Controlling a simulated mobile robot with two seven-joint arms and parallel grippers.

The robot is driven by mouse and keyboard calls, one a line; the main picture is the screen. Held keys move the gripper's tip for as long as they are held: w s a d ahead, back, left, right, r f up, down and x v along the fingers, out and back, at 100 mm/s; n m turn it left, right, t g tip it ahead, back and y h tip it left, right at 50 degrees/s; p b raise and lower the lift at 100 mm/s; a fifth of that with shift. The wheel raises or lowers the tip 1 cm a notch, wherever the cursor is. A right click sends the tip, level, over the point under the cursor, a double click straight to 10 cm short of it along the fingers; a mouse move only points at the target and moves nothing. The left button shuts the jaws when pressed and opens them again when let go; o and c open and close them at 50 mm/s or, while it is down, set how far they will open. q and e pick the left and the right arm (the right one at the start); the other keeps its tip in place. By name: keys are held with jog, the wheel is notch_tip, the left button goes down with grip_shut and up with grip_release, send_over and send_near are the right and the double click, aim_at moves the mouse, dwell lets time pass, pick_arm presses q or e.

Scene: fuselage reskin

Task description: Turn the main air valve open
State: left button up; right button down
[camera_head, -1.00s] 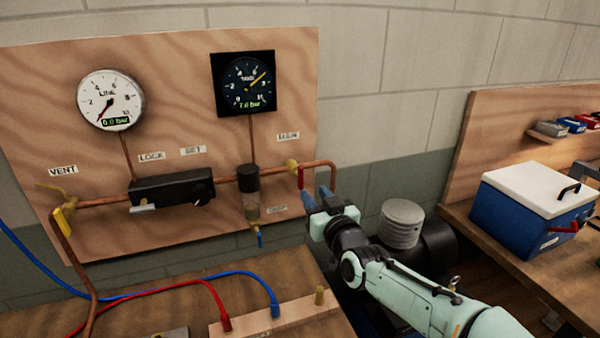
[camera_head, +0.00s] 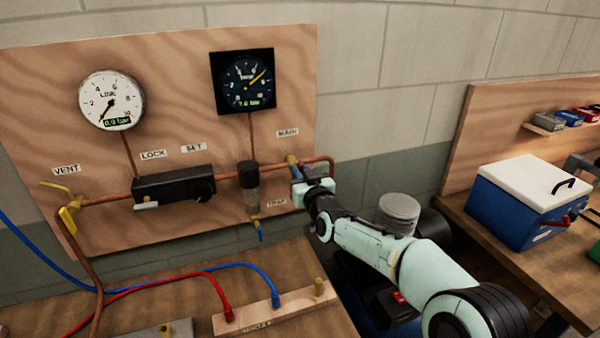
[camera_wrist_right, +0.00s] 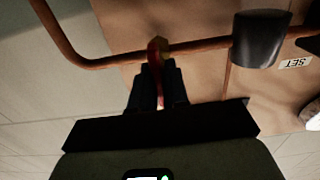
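The main air valve shows in the right wrist view as a red lever (camera_wrist_right: 154,52) on a brass body (camera_wrist_right: 162,44) on the copper pipe. My right gripper (camera_wrist_right: 160,78) points at it, one dark finger on each side of the lever. Whether the fingers press on it I cannot tell. In the head view my right gripper (camera_head: 296,170) is just below the MAIN label (camera_head: 288,133) and hides the lever. The white LINE gauge (camera_head: 111,100) has its needle at the low end. The black tank gauge (camera_head: 245,82) reads high. My left gripper is not in view.
The wooden panel (camera_head: 180,80) carries the black lock unit (camera_head: 172,187), the filter bowl (camera_head: 250,187) and the yellow vent lever (camera_head: 69,217). Red and blue hoses (camera_head: 150,286) cross the bench. A blue cooler box (camera_head: 515,210) stands on the right bench.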

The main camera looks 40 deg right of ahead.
jog(key=shift+n, duration=0.3)
jog(key=n, duration=0.3)
jog(key=shift+a+b, duration=0.15)
jog(key=shift+b, duration=0.2)
jog(key=shift+w+a+f+n+p, duration=0.1)
jog(key=shift+n+p, duration=0.1)
jog(key=shift+n, duration=2.2)
jog(key=shift+s+d+f+n+p, duration=0.1)
jog(key=shift+f+n+p, duration=0.1)
jog(key=shift+n, duration=2.2)
jog(key=shift+w+a+f+n+p, duration=0.1)
jog(key=shift+n+p, duration=0.1)
jog(key=shift+n, duration=2.2)
jog(key=c, duration=1.2)
grip_release()
